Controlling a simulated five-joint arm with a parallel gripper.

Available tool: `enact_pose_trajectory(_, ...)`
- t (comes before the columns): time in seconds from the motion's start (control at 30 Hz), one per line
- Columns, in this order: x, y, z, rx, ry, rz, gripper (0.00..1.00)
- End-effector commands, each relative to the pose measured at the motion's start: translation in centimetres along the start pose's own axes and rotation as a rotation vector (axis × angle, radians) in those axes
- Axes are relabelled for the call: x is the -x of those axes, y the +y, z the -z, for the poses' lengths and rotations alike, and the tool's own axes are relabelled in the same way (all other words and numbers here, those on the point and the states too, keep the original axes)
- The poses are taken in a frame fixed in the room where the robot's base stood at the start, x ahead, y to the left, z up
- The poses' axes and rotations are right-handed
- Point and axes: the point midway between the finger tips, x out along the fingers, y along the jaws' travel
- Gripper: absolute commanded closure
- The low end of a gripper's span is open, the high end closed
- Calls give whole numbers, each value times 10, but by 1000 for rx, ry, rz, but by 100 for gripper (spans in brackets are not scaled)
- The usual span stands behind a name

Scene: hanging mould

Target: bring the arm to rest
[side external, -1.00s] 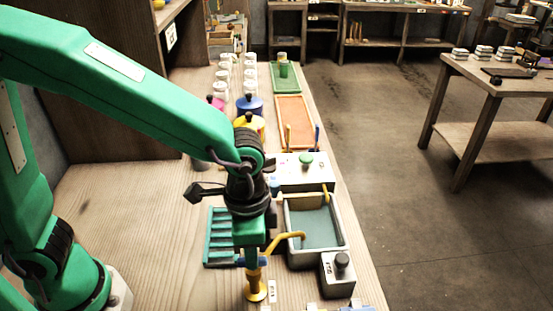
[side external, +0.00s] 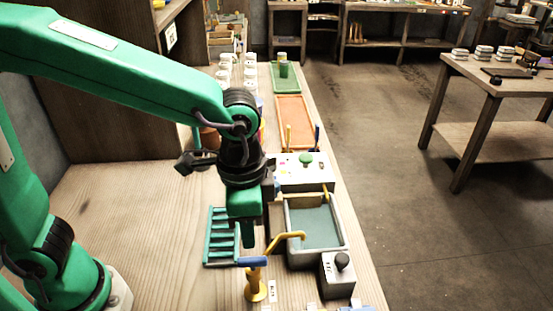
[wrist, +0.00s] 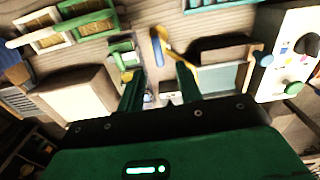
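My green gripper (side external: 246,236) hangs over the bench, just above a yellow tap (side external: 256,288) with a blue lever (side external: 252,261) and a curved spout. In the wrist view my gripper (wrist: 160,75) shows two green fingers apart with nothing held between them. The tap's yellow spout (wrist: 181,55) and blue lever (wrist: 157,50) lie beyond the fingertips. In the side view the fingertips look clear of the lever, though the small gap is hard to judge.
A grey basin (side external: 315,222) stands right of the tap, with a dark-knobbed box (side external: 338,274) in front. A teal rack (side external: 221,238) lies left. A white panel with a green knob (side external: 305,172) stands behind the basin. The left bench is bare.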

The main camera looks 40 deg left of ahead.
Motion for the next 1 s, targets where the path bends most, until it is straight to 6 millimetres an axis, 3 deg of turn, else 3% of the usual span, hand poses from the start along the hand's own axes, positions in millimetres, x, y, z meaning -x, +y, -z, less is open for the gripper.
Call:
enact_pose_trajectory(0.27,20,-34,-24,127,83,12,65)
enact_pose_trajectory(0.6,48,-87,-83,382,242,61,65)
enact_pose_trajectory(1.0,62,-120,-155,661,414,153,65)
